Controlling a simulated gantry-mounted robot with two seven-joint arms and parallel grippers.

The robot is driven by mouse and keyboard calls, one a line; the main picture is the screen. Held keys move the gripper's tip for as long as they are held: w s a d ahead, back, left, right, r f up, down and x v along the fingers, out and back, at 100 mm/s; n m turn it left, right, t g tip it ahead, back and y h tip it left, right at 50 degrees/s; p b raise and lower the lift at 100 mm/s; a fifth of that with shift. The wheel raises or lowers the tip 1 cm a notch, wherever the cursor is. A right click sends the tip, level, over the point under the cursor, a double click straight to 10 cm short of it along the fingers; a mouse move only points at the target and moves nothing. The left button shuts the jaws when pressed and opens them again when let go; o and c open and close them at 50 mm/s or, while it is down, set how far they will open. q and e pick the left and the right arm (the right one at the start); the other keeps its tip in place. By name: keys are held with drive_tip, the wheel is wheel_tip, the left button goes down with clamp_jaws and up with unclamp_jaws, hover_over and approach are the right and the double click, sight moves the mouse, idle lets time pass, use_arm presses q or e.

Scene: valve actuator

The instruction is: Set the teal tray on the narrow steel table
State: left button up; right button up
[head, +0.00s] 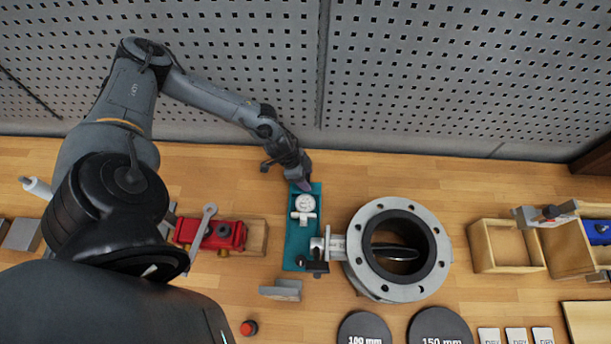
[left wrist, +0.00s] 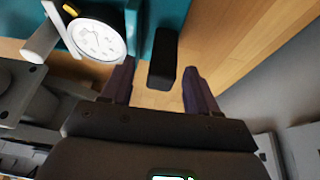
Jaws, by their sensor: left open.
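The teal tray (head: 291,243) lies on the wooden bench in the head view, long side running away from me. A white round gauge (head: 305,203) with a pipe fitting sits in its far half. My left gripper (head: 303,186) is at the tray's far end. In the left wrist view, a black bar (left wrist: 163,58) at the edge of the teal tray (left wrist: 173,12) stands between the spread fingers of the left gripper (left wrist: 159,68), with gaps on both sides. The gauge (left wrist: 97,40) shows beside it. My right gripper is not in view. I cannot make out a narrow steel table.
A large flanged valve (head: 432,222) stands close right of the tray. A red part (head: 225,236) and a wrench (head: 203,230) lie left. A wooden box (head: 505,246) is further right. A perforated wall panel (head: 450,80) rises behind the bench.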

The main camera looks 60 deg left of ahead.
use_arm(q)
drive_tip(key=v, duration=1.2)
drive_tip(key=shift+d, duration=0.1)
